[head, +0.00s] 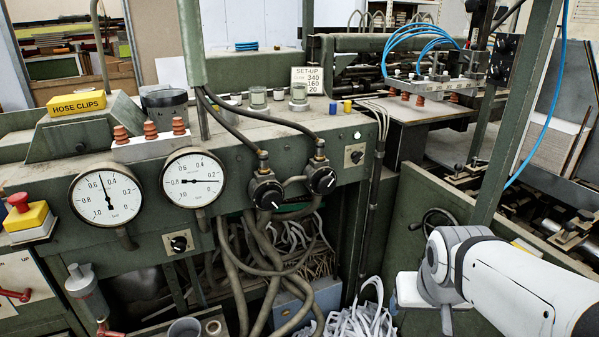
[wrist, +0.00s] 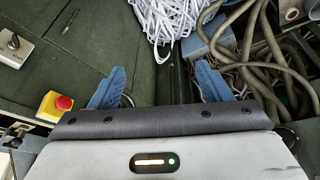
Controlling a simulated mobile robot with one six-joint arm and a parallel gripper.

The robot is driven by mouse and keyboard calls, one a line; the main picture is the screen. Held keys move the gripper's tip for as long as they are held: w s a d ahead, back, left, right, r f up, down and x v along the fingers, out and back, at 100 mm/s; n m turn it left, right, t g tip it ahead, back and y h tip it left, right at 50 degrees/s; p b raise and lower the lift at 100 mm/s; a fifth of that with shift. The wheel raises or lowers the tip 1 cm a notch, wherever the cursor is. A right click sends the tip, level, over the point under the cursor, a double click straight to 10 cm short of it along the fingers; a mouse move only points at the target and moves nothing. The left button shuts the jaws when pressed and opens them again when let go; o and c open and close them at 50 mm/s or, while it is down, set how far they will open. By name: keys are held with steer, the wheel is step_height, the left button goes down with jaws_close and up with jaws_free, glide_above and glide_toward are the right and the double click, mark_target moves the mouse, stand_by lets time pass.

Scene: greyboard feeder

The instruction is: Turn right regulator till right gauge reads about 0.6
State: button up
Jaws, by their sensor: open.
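The right gauge (head: 192,178) is a white dial on the green panel. Its needle lies almost level, its longer end seeming to point right, near the 0.2 side; the exact reading is unclear. The right regulator (head: 321,180) is a black knob with a pale mark, under a hose fitting. My gripper (wrist: 160,86) is open and empty in the wrist view, its two blue fingers apart above the floor area. In the head view my arm is at lower right, well away from the regulator; its fingers cannot be made out there.
The left regulator (head: 267,190) sits close beside the right one, and the left gauge (head: 106,195) is further left. Hoses hang below the knobs. A small black switch (head: 355,156) is to their right. White strips (wrist: 172,22) and a red button (wrist: 64,103) show in the wrist view.

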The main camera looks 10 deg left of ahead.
steer(key=w+t+b, duration=0.2)
steer(key=w+t, duration=0.1)
steer(key=w, duration=0.7)
steer(key=n+t+y+b, duration=0.5)
steer(key=n+t+y, duration=0.25)
steer(key=y, duration=0.25)
glide_toward(328, 186)
steer(key=x, duration=0.2)
steer(key=shift+t, duration=0.25)
steer(key=x, duration=0.6)
steer(key=shift+a+f, duration=0.1)
steer(key=shift+f, duration=0.05)
steer(key=shift+c, duration=0.3)
steer(key=c, duration=0.9)
